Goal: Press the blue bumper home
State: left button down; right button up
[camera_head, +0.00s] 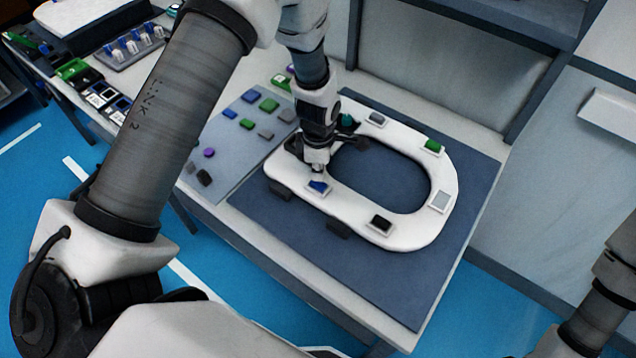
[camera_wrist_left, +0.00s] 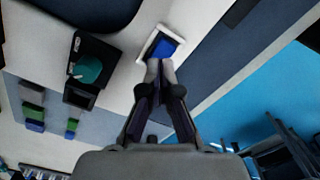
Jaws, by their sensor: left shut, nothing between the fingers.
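The white toilet seat ring (camera_head: 410,236) lies on a dark blue mat on the table. The blue bumper (camera_head: 318,186) sits in a pale socket on the seat's near left part. In the left wrist view the blue bumper (camera_wrist_left: 164,46) lies just beyond my fingertips, within a white rim. My left gripper (camera_head: 316,173) points down at it, shut and empty. In the left wrist view the closed fingertips (camera_wrist_left: 160,66) reach the socket's near edge; whether they touch the bumper I cannot tell. How deep the bumper sits is unclear. My right gripper is out of view.
The seat also bears a green bumper (camera_head: 432,145), a grey one (camera_head: 376,118), a white one (camera_head: 441,201) and a black one (camera_head: 380,223). A grey-blue mat (camera_head: 222,150) at left holds several coloured pieces. The dark mat (camera_head: 400,290) is bare in front of the seat.

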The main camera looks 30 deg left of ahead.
aim_at(318, 183)
pick_arm(q)
jog(key=shift+f+b, duration=0.85)
jog(key=shift+f, duration=0.5)
dwell(0.5)
dwell(0.3)
notch_tip(318, 183, up, 8)
jog(key=p, duration=0.6)
jog(key=shift+p, duration=0.3)
